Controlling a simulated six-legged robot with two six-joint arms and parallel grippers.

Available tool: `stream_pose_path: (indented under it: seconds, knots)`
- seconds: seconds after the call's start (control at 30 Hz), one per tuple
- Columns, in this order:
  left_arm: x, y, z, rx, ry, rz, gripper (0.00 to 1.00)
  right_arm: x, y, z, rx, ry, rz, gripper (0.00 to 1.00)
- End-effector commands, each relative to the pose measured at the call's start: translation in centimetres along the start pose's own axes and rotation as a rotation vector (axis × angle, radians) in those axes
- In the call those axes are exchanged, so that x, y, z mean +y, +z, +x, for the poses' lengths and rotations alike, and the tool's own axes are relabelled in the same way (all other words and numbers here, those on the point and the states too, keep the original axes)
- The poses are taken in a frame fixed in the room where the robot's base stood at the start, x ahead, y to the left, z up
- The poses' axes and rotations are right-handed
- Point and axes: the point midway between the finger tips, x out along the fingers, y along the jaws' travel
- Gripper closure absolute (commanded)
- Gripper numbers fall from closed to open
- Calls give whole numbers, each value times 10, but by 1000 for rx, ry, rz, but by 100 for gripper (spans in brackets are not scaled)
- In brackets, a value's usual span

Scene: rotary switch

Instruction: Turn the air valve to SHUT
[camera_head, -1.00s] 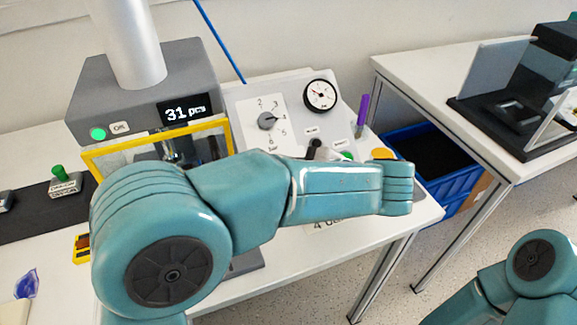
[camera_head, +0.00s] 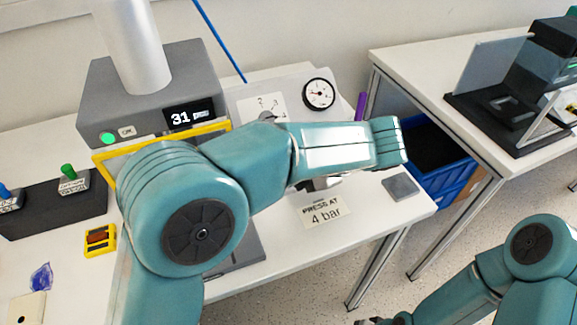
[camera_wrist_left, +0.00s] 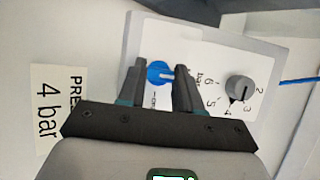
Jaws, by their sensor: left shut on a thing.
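In the left wrist view a round blue knob (camera_wrist_left: 157,73) with a paler pointer bar sits on a white panel (camera_wrist_left: 136,45); I take it for the air valve. My left gripper (camera_wrist_left: 161,70) has one dark finger on each side of the knob and is shut on it. The pointer bar lies across the picture towards the right finger. Small writing below the knob is unreadable. In the head view my left forearm hides the knob and fingers. My right gripper (camera_head: 372,321) shows only as a dark bit at the bottom edge; its jaws cannot be made out.
A grey pressure dial (camera_wrist_left: 240,88) with numbers stands beside the knob. A gauge (camera_head: 318,94) is on the panel's upper part. A "PRESS AT 4 bar" sign (camera_head: 325,209) lies in front. A grey press (camera_head: 115,85) stands left; a blue crate (camera_head: 447,185) sits between tables.

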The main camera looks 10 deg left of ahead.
Motion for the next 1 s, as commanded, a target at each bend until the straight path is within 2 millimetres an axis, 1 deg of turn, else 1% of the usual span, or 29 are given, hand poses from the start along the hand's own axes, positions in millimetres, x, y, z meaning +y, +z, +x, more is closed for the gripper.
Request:
stream_pose_path:
  seconds: [0.43,0.47,0.5,0.53,0.83,1.0]
  knots:
    - [1,-1,0,2,6,-9,96,0,0,0,0,0,0,57]
    - [1,-1,0,2,6,-9,60,0,0,0,0,0,0,57]
    - [1,0,0,2,6,-9,46,0,0,0,0,0,0,57]
    - [1,0,0,1,6,-9,40,0,0,0,0,0,0,57]
    - [0,0,0,1,5,-8,40,0,0,-1,0,0,0,57]
    - [-3,2,-3,1,5,-8,40,-2,0,-4,0,0,0,57]
